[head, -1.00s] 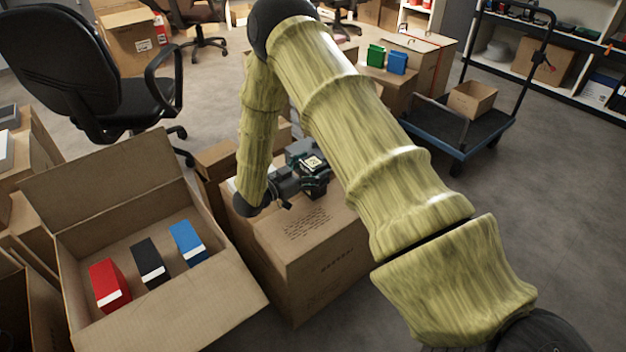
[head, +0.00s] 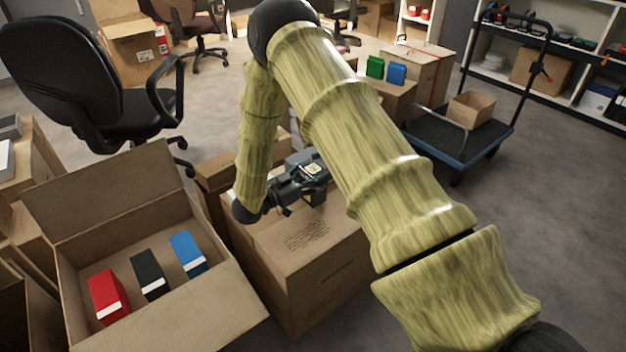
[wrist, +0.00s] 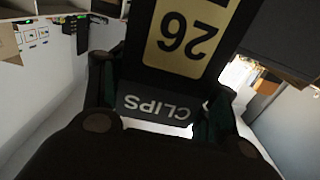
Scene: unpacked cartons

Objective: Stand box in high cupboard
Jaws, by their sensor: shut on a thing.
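A black box (wrist: 195,30) with a gold label reading 26 and the word CLIPS is between the fingers of my gripper (wrist: 160,100) in the wrist view. The lettering appears upside down there. My gripper is shut on the box. In the head view my gripper (head: 304,186) is above a closed brown carton (head: 320,270), and the box's gold label (head: 313,169) shows small beside it. I cannot tell whether the box touches the carton. No high cupboard can be made out for certain; a white shelf unit (head: 590,70) stands at the back right.
An open carton (head: 190,320) with red, black and blue boxes stands at left. An office chair (head: 85,95) is behind it. A blue-edged trolley (head: 455,140) with a small carton stands right. Green and blue boxes sit on a carton behind my arm.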

